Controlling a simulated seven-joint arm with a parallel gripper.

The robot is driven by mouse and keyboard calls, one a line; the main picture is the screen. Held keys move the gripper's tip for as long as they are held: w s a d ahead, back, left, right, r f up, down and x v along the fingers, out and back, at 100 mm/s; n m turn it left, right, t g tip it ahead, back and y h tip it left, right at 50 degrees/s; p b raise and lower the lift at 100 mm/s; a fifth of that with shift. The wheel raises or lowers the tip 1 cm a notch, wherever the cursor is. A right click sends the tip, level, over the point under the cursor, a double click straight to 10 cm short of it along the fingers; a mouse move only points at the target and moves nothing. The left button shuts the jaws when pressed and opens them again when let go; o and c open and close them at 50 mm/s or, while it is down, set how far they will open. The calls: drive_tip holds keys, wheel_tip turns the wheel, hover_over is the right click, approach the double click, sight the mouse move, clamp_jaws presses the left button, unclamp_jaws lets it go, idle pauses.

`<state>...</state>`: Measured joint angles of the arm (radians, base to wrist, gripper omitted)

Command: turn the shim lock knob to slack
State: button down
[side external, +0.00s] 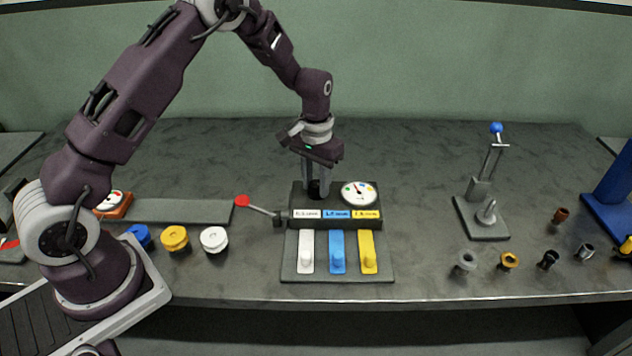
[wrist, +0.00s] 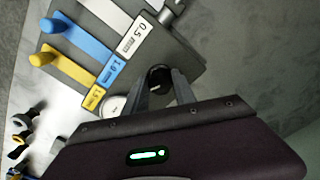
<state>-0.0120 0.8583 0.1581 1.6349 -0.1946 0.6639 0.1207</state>
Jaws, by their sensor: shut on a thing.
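The shim lock device (side external: 335,232) is a dark block with a white, a blue and a yellow strip and matching labels along its front. Its dark round knob (side external: 315,188) stands on top at the left; it also shows in the wrist view (wrist: 159,77). My gripper (side external: 316,190) points down and is shut on the knob, with a finger on each side (wrist: 160,88). The fingers hide part of the knob, and I cannot read its setting. A white dial (side external: 360,193) with coloured marks and a needle sits right of the knob.
A lever with a red ball (side external: 242,201) sticks out left of the device. Blue, yellow (side external: 174,238) and white (side external: 214,239) spools stand further left. A stand with a blue ball (side external: 496,128) and several small fittings (side external: 510,261) are at right. The table behind is clear.

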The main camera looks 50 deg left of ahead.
sight(317, 184)
drive_tip(key=n, duration=0.6)
drive_tip(key=shift+n, duration=0.4)
idle(0.3)
drive_tip(key=c, duration=1)
unclamp_jaws()
drive_tip(key=shift+r, duration=0.15)
wheel_tip(317, 184, up, 6)
drive_tip(key=shift+w+r, duration=0.1)
drive_tip(key=shift+r, duration=0.35)
